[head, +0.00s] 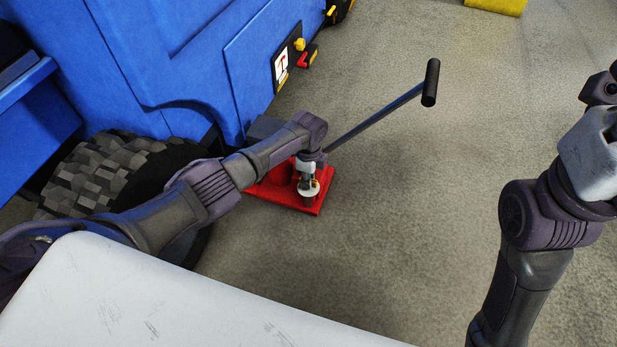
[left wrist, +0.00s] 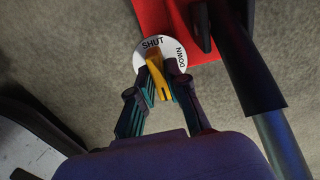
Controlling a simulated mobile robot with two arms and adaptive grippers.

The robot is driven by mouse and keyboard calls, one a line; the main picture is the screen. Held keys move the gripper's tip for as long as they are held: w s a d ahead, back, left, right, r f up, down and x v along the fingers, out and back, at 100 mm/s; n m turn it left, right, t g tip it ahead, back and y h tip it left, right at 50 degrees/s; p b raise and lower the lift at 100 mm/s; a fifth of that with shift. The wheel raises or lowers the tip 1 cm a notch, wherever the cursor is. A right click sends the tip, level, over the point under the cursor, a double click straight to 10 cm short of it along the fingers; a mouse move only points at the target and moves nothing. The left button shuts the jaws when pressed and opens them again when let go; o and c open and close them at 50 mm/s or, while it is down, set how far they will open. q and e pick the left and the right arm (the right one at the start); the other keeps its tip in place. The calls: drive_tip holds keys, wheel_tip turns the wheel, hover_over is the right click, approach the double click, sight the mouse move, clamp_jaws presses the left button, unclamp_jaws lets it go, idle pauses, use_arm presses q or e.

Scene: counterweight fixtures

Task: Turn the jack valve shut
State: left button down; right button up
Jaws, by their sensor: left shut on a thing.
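The jack has a red base (head: 286,195) on the floor beside the blue machine, with a long handle (head: 378,115) slanting up to the right. Its valve has a round white dial (left wrist: 144,57) marked SHUT and DOWN, and a yellow valve handle (left wrist: 157,80). My left gripper (head: 309,186) reaches down over the valve from the left. In the left wrist view its fingers (left wrist: 160,74) are shut on the yellow handle, whose far end lies near the word SHUT. The fingers hide part of the dial. My right arm shows at the right, but its fingers are out of view.
The blue machine (head: 180,60) with a dark tyre (head: 110,175) stands close on the left. A small panel with red and yellow parts (head: 283,66) is on its side. The jack handle's black grip (head: 431,83) stands up at the right.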

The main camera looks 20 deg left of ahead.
idle(0.4)
use_arm(q)
drive_tip(key=c, duration=1.1)
unclamp_jaws()
drive_tip(key=shift+c, duration=0.2)
wheel_tip(320, 180, up, 12)
